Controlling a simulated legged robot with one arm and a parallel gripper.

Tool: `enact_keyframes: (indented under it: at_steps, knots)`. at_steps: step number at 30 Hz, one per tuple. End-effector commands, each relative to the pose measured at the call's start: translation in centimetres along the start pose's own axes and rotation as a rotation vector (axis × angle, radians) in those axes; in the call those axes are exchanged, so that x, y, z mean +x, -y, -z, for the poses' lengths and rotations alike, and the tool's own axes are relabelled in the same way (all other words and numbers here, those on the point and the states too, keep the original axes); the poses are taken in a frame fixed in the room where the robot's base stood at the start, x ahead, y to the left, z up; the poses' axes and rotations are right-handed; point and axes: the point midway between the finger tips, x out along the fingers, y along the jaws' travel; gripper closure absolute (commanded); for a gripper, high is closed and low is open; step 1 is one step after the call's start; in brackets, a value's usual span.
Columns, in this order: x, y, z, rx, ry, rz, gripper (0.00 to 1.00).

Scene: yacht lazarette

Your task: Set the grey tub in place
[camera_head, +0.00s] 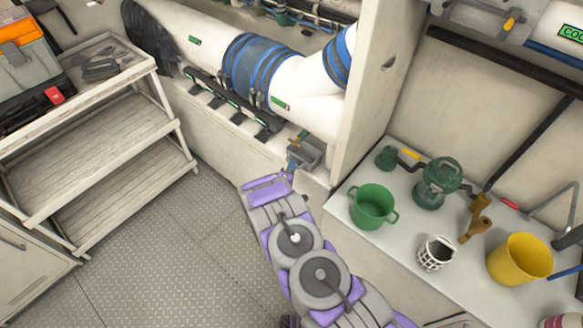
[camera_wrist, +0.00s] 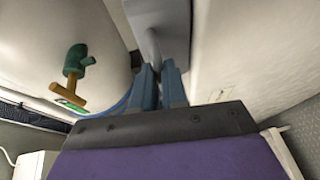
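The grey tub (camera_head: 308,156) is small and held at the end of my arm, in front of the low ledge under the big white pipe. My gripper (camera_head: 293,162) is shut on it. In the wrist view, the tub (camera_wrist: 160,22) shows as a grey shape beyond the two blue fingers of my gripper (camera_wrist: 159,80), with a narrow part of it between their tips. The tub's inside and far side are hidden in the wrist view.
A white counter (camera_head: 400,262) at right bears a green pot (camera_head: 373,206), a green lantern-like item (camera_head: 437,184), a white basket (camera_head: 436,254) and a yellow bucket (camera_head: 519,260). A wooden shelf unit (camera_head: 120,135) stands left. A green valve (camera_wrist: 75,62) is near my gripper. Grey floor (camera_head: 170,265) is clear.

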Motion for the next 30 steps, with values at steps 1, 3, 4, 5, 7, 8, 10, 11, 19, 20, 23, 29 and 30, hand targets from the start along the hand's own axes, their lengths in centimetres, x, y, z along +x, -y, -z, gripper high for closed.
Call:
enact_keyframes:
  at_steps: [1,3,4,5,7,8,10,11,19,20,23,29,30]
  knots:
    - [0.0,0.0,0.0,0.000,0.000,0.000,0.83]
    - [0.0,0.0,0.0,0.000,0.000,0.000,0.76]
    - [0.0,0.0,0.0,0.000,0.000,0.000,0.73]
    - [0.0,0.0,0.0,0.000,0.000,0.000,0.70]
    - [0.0,0.0,0.0,0.000,0.000,0.000,0.64]
    - [0.0,0.0,0.0,0.000,0.000,0.000,0.61]
    - [0.0,0.0,0.0,0.000,0.000,0.000,0.59]
    - [0.0,0.0,0.0,0.000,0.000,0.000,0.59]
    - [-0.6,0.0,0.1,-0.001,-0.001,0.002,0.59]
    - [-0.9,0.0,0.1,-0.002,-0.001,0.003,0.59]
    - [-2.4,0.0,0.0,-0.004,-0.001,0.004,0.59]
    - [-6.8,0.1,0.2,-0.006,-0.005,0.005,0.59]
    - [-7.7,0.1,0.2,-0.007,-0.004,0.006,0.59]
